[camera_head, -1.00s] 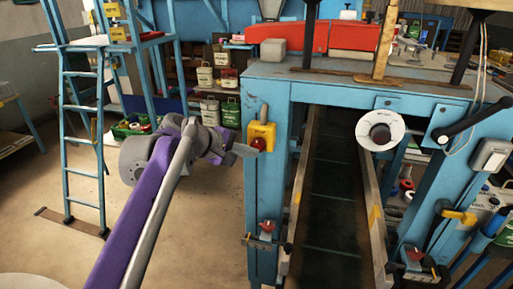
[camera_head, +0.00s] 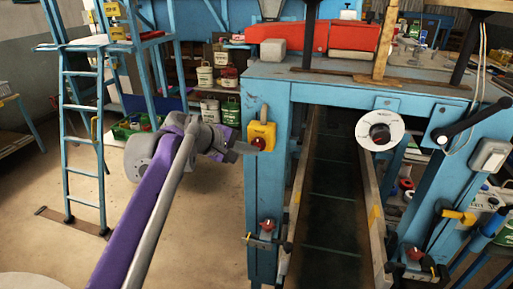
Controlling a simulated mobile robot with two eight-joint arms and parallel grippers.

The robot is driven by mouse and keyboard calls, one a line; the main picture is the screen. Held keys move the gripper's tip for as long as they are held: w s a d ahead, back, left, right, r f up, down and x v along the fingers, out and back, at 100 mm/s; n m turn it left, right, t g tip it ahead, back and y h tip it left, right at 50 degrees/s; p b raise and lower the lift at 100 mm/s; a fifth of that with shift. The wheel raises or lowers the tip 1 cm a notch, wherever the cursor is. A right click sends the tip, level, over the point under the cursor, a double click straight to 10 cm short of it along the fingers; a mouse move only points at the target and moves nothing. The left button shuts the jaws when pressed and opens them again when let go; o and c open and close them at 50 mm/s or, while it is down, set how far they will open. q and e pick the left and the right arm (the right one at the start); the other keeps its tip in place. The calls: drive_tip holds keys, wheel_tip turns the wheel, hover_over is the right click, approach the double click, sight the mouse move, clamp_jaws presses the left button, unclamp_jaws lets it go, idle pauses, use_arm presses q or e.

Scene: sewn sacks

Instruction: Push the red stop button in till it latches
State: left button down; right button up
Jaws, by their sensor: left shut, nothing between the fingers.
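The red stop button (camera_head: 258,143) sits on a yellow box (camera_head: 263,131) fixed to the blue post of the machine. My left gripper (camera_head: 246,149) is shut and empty. Its fingertips point right, at the button's left side, and overlap or nearly overlap it in the picture. I cannot tell whether they touch it. The button's depth in the box cannot be made out. My right gripper is not in view.
The blue machine frame (camera_head: 265,205) stands right of my gripper, with a dark conveyor belt (camera_head: 331,210) inside it. A white round dial (camera_head: 380,131) hangs on the front beam. A blue ladder (camera_head: 82,150) stands at left. The floor (camera_head: 205,235) below my arm is clear.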

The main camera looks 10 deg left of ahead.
use_arm(q)
drive_tip(key=shift+s, duration=0.95)
drive_tip(key=s, duration=0.5)
drive_tip(key=shift+a, duration=0.15)
drive_tip(key=shift+f, duration=0.15)
idle(0.4)
drive_tip(key=s+a+f+m+g+y, duration=0.1)
drive_tip(key=s+f+m+y, duration=0.2)
drive_tip(key=s+f+m, duration=0.3)
drive_tip(key=s+f+m+g+y, duration=0.2)
drive_tip(key=s+f+m, duration=0.4)
drive_tip(key=s+f, duration=1.1)
wheel_tip(320, 180, down, 4)
drive_tip(key=shift+a+r+g+y, duration=0.1)
drive_tip(key=shift+a+g+y, duration=0.25)
drive_tip(key=shift+y, duration=0.55)
